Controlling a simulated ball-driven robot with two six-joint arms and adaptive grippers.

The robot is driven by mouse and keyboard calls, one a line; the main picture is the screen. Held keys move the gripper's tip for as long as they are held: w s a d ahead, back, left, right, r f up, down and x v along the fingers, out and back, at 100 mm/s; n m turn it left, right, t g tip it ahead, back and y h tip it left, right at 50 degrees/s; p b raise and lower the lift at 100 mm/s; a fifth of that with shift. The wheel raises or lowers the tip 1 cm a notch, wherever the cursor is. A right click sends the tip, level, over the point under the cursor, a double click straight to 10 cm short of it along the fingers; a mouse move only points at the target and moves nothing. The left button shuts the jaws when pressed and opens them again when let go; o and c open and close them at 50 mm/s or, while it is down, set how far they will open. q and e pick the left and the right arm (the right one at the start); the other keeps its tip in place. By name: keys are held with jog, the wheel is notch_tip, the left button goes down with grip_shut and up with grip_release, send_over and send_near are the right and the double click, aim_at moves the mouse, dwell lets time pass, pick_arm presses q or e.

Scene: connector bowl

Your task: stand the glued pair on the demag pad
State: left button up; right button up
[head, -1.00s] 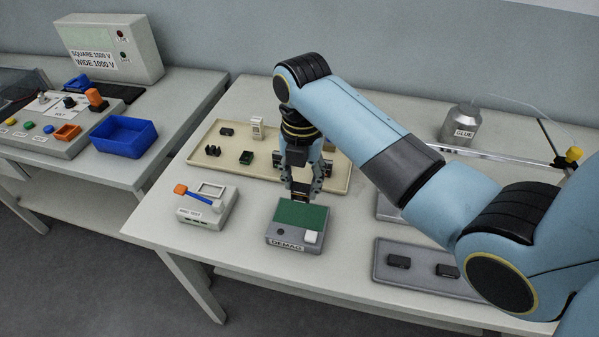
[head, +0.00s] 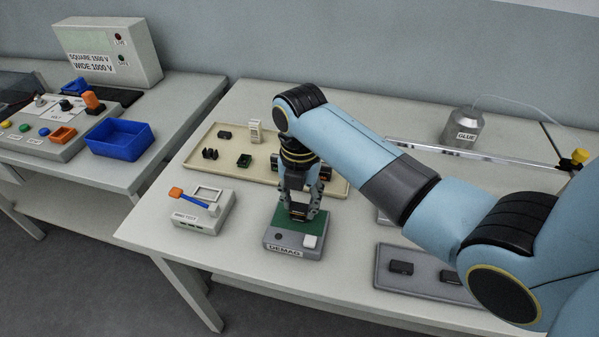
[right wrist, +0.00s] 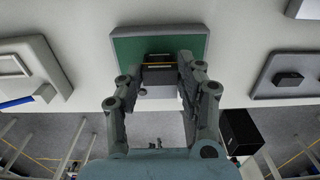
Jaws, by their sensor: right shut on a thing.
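The demag pad is the green top of the grey box labelled DEMAG (head: 288,252), near the front edge of the bench. My right gripper (head: 299,216) points down over the green top. It is shut on the glued pair, a small dark block with a thin orange line, which shows between the fingers in the right wrist view (right wrist: 160,72). The pair is at or just above the green pad (right wrist: 126,50); I cannot tell whether it touches. The fingers partly hide the pair in the head view. My left gripper is not in view.
A beige tray (head: 200,165) with several small parts lies behind. A white tester with an orange-tipped lever (head: 200,216) stands left of the box. A grey tray (head: 390,283) with dark blocks lies right.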

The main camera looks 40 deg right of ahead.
jog(key=o, duration=1.2)
jog(key=shift+o, duration=0.2)
notch_tip(320, 180, up, 12)
jog(key=shift+s, duration=0.1)
